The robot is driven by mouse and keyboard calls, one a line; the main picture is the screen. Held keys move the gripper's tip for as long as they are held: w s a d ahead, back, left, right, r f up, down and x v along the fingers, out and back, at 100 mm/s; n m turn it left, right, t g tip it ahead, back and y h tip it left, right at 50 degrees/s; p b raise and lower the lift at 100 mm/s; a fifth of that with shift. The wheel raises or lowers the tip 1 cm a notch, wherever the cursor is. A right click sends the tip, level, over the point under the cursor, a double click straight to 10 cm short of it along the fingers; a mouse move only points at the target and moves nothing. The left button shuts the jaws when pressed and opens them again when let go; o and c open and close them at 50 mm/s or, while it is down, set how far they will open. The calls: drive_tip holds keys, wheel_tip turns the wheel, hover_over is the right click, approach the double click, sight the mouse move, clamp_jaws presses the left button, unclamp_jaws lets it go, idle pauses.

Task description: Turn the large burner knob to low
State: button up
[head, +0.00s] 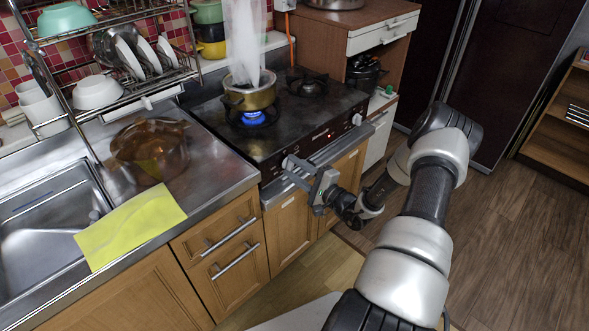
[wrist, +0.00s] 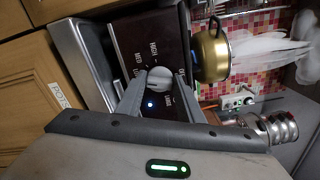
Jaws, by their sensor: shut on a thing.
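The large burner knob (wrist: 158,79) is a grey dial on the dark front panel of the stove (head: 270,140). In the wrist view, it sits between the two fingers of my gripper (wrist: 162,88), which is shut on it. Printed labels surround it, with HIGH and MED partly readable; I cannot tell exactly where the knob points. A small blue light shows beside it. In the head view, my gripper (head: 297,170) reaches the left end of the stove front and mostly hides the knob. A blue flame (head: 253,118) burns under a brass pot (head: 250,95).
A second knob (head: 357,118) is at the right end of the stove front. A glass pot (head: 150,150) and a yellow sheet (head: 130,226) lie on the counter to the left. Drawer handles (head: 235,263) stick out below. The floor (head: 500,240) at right is clear.

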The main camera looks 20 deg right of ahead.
idle(0.3)
drive_tip(key=o, duration=1.1)
drive_tip(key=shift+c, duration=0.2)
drive_tip(key=shift+s, duration=0.15)
drive_tip(key=v, duration=1.7)
